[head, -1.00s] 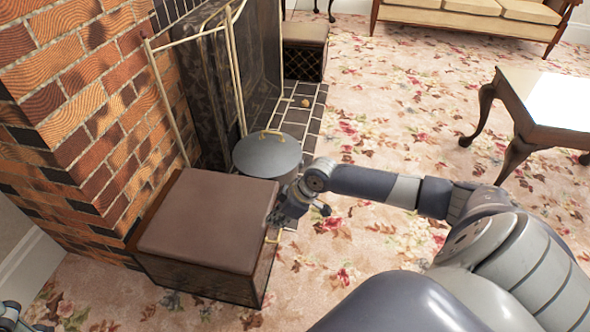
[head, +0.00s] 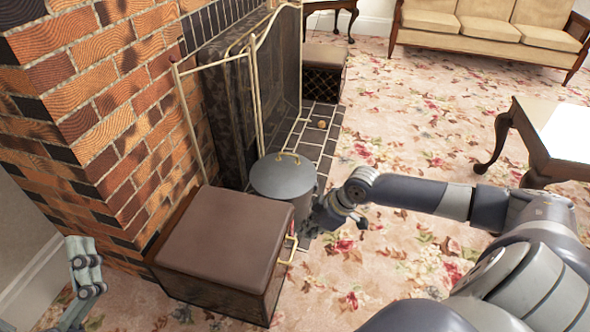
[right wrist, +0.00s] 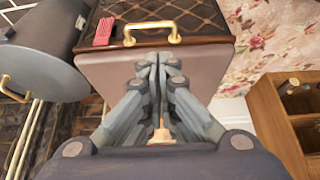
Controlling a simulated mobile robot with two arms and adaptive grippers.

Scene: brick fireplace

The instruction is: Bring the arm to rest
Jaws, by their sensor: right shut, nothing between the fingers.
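My right gripper (head: 325,215) hangs over the floor beside a brown padded box, apart from the box's brass handle (head: 288,249). In the right wrist view its fingers (right wrist: 160,62) are shut together with nothing between them. My left gripper (head: 85,275) shows at the lower left in the head view, in front of the brick wall; whether its fingers are open or shut is unclear.
The brown box (head: 215,238) and a grey lidded bucket (head: 284,180) stand close to my right gripper. A brick fireplace (head: 100,110) is at left. A wooden table (head: 540,140) and a sofa (head: 490,27) are at right. Flowered carpet (head: 400,130) between is clear.

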